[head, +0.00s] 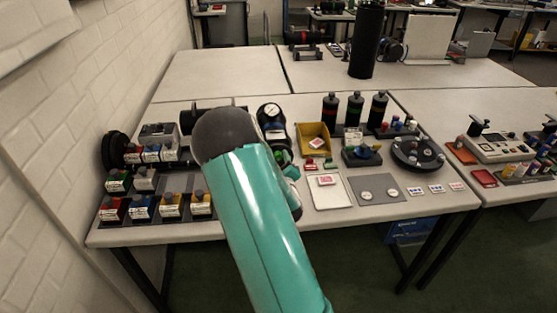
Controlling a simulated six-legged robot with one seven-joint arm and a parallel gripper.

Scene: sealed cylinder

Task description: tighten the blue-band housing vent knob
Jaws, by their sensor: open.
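I cannot make out a housing with a clear blue band or its vent knob. Three dark upright cylinders with thin coloured bands stand at the back of the table: a left one (330,107), a middle one (354,109) and a right one (378,108). Their bands are too small to read surely, and none looks clearly blue. A blue round part (362,152) sits on a dark base in front of them. My teal arm crosses the middle of the view and hides part of the table. My gripper's fingers do not show.
Labelled small containers (140,207) fill the left side by the brick wall. A round gauge (269,111), a yellow bin (314,140) and a dark turntable (417,153) stand on the table. A tall black cylinder (367,42) stands behind.

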